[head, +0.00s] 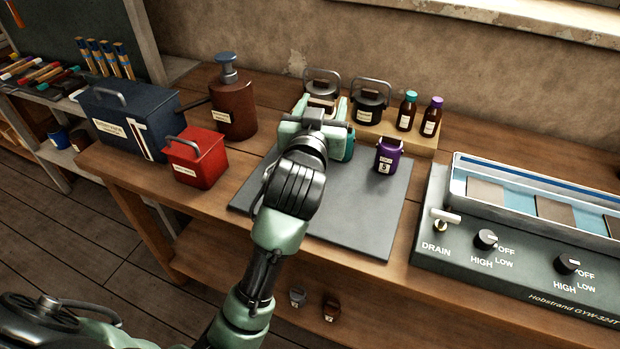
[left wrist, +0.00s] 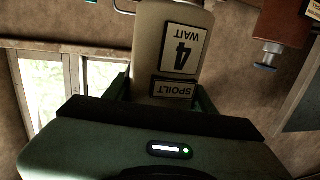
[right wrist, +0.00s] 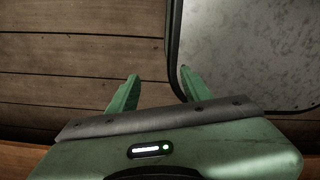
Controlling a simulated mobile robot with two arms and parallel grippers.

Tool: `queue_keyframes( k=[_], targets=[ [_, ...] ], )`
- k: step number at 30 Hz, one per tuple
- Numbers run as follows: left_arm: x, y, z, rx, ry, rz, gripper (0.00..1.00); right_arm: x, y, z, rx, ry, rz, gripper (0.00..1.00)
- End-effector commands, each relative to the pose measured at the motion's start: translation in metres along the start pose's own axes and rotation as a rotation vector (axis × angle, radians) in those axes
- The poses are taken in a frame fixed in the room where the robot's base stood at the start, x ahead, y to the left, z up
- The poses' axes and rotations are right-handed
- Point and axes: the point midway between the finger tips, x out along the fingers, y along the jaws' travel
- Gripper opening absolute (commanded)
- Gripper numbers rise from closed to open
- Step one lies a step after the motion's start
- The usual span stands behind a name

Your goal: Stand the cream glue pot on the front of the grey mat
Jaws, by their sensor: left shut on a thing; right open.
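My left gripper (head: 322,108) is shut on the cream glue pot (left wrist: 188,35), whose labels read "4 WAIT" and "SPOILT", upside down in the left wrist view. In the head view the gripper hides most of this pot, at the back edge of the grey mat (head: 350,225). I cannot tell whether the pot touches anything below. The front of the mat is bare. My right gripper (right wrist: 155,92) is open and empty in the right wrist view, and out of the head view.
A purple pot (head: 388,157) stands on the mat's back right; a teal thing (head: 348,150) is partly hidden beside my left gripper. Behind, a wooden stand (head: 420,140) holds a dark pot (head: 369,105) and two bottles. A red box (head: 197,160) stands left, a grey bath unit (head: 500,255) right.

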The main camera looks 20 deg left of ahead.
Motion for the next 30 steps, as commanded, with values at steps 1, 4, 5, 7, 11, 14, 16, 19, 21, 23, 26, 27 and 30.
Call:
queue_keyframes(
  k=[1, 4, 5, 7, 11, 14, 16, 19, 21, 23, 26, 27, 30],
  targets=[
    [0.001, -0.001, 0.017, 0.004, -0.004, -0.001, 0.0, 0.002, 0.003, -0.001, 0.0, 0.001, 0.004, 0.49],
    [0.002, -0.001, 0.043, 0.005, -0.003, -0.001, 0.0, 0.004, 0.007, -0.001, -0.002, 0.002, 0.009, 0.49],
    [0.002, 0.0, 0.051, 0.005, -0.004, 0.0, 0.0, 0.005, 0.008, -0.001, -0.002, 0.002, 0.01, 0.49],
    [0.003, 0.0, 0.069, 0.004, -0.004, 0.0, 0.0, 0.006, 0.009, -0.001, -0.003, 0.002, 0.011, 0.49],
    [0.005, -0.001, 0.098, 0.003, -0.001, 0.0, 0.0, 0.009, 0.009, -0.001, -0.004, 0.002, 0.01, 0.49],
    [0.005, -0.001, 0.112, 0.002, 0.001, 0.0, 0.0, 0.011, 0.007, -0.001, -0.006, 0.002, 0.008, 0.49],
    [0.006, -0.001, 0.116, 0.002, 0.004, -0.001, 0.0, 0.011, 0.005, -0.001, -0.006, 0.003, 0.006, 0.49],
    [0.006, -0.001, 0.123, 0.001, 0.002, -0.001, 0.0, 0.012, 0.001, -0.002, -0.005, 0.003, 0.001, 0.49],
    [0.006, -0.001, 0.134, 0.002, 0.0, 0.0, 0.0, 0.014, -0.002, -0.002, -0.005, 0.004, -0.002, 0.49],
    [0.007, 0.0, 0.144, 0.002, 0.0, 0.0, 0.0, 0.016, -0.004, -0.002, -0.004, 0.005, -0.005, 0.49],
    [0.008, 0.0, 0.157, 0.001, 0.002, 0.0, 0.0, 0.018, -0.006, -0.002, -0.003, 0.005, -0.007, 0.49],
    [0.008, 0.0, 0.16, 0.002, 0.002, 0.0, 0.0, 0.018, -0.006, -0.002, -0.003, 0.005, -0.007, 0.49],
    [0.008, 0.0, 0.162, 0.001, 0.004, 0.001, 0.0, 0.018, -0.006, -0.002, -0.003, 0.005, -0.007, 0.49]
  ],
)
